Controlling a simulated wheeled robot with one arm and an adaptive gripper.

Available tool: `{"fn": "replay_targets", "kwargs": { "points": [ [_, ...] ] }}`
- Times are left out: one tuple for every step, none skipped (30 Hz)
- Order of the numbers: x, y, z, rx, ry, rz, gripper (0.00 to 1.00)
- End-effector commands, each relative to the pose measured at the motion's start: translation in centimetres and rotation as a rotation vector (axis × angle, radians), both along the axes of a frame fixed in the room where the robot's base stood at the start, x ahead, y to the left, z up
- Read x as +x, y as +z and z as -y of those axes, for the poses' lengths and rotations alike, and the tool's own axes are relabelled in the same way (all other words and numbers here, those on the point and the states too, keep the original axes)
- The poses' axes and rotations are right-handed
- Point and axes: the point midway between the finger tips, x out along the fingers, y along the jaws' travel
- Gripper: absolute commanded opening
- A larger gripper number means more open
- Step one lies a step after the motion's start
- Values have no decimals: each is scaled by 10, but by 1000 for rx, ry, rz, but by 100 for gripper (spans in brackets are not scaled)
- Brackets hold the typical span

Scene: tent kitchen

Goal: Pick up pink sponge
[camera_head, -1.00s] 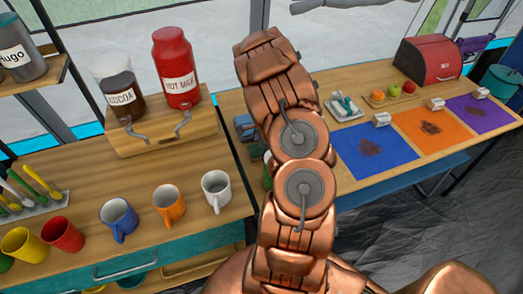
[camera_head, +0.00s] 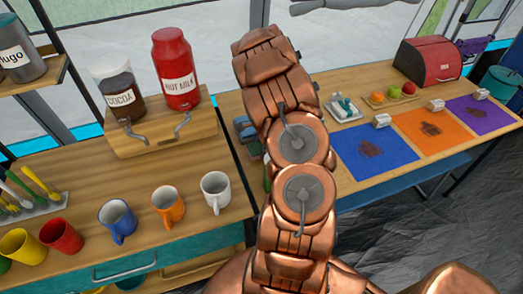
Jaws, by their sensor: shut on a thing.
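I cannot make out a pink sponge in the head view. My copper arm fills the middle of the picture and hides part of the counter behind it. My gripper does not show; it is hidden behind the arm links or out of the picture. Small blue-grey items (camera_head: 247,133) stand on the counter just left of the arm, partly covered by it. A bit of something green (camera_head: 267,178) shows at the arm's left edge, too little to identify.
Blue (camera_head: 374,154), orange (camera_head: 432,128) and purple (camera_head: 482,112) mats, each with a dark stain, lie on the right counter. A red bread box (camera_head: 427,62) stands behind. A white mug (camera_head: 216,192), other mugs and dispensers crowd the left counter.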

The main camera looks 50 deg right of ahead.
Motion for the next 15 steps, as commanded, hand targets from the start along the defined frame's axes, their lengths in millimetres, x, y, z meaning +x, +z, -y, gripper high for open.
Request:
{"fn": "replay_targets", "kwargs": {
  "points": [
    [1,5,1,-3,2,2,55],
    [0,9,0,-3,2,1,55],
    [0,14,0,-2,3,2,55],
    [1,19,0,-1,2,2,55],
    [1,24,0,-1,2,2,55],
    [0,31,0,-3,2,2,55],
    [0,35,0,-4,2,1,55],
    [0,40,1,-4,1,3,55],
    [0,46,0,-2,1,2,55],
    [0,50,0,-1,1,1,55],
    [0,54,0,1,1,1,55],
    [-1,59,-1,1,1,1,55],
    [0,63,0,-1,1,1,55],
    [0,67,0,-1,1,2,55],
    [0,71,0,-2,1,2,55]
  ]
}}
